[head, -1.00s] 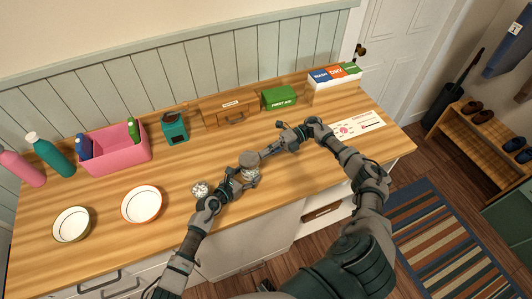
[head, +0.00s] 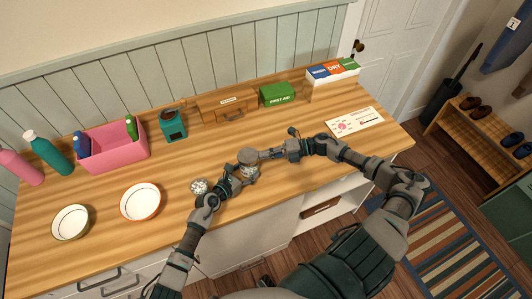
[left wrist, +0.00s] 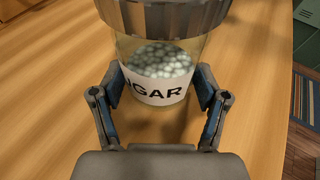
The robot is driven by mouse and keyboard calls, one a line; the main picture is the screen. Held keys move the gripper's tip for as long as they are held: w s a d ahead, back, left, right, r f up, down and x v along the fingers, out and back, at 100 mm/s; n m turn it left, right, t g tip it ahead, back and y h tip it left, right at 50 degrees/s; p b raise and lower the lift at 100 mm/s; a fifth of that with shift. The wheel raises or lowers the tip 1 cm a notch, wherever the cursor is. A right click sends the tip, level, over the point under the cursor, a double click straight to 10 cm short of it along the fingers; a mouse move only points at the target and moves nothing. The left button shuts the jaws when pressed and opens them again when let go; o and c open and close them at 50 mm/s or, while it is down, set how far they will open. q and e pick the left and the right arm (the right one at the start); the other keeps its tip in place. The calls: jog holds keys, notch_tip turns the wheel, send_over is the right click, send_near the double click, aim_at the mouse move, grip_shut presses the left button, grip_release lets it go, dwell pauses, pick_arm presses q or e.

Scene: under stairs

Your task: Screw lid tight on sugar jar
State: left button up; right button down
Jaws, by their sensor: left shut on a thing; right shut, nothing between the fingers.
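The sugar jar (left wrist: 158,92) is clear, with pale round lumps inside and a white label, partly hidden, reading "GAR". It stands upright on the counter in the head view (head: 249,170). A grey ribbed lid (left wrist: 172,14) sits on its mouth and also shows in the head view (head: 248,156); I cannot tell how tight it is. My left gripper (left wrist: 159,76) is shut around the jar's body below the lid. My right gripper (head: 267,155) is shut and empty, its tips close to the lid's right side; I cannot tell if they touch.
A small round speckled item (head: 198,187) lies left of the jar, beside my left gripper. Two bowls (head: 141,203) (head: 70,223) stand further left. A pink bin (head: 115,152), teal grinder (head: 173,126), wooden drawer box (head: 226,107) and green first-aid box (head: 277,96) line the back.

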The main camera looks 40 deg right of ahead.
jog(key=c, duration=0.9)
grip_release()
jog(key=shift+r, duration=3)
pick_arm(q)
jog(key=o, duration=1.8)
pick_arm(e)
jog(key=shift+w, duration=0.1)
pick_arm(q)
jog(key=shift+o, duration=0.2)
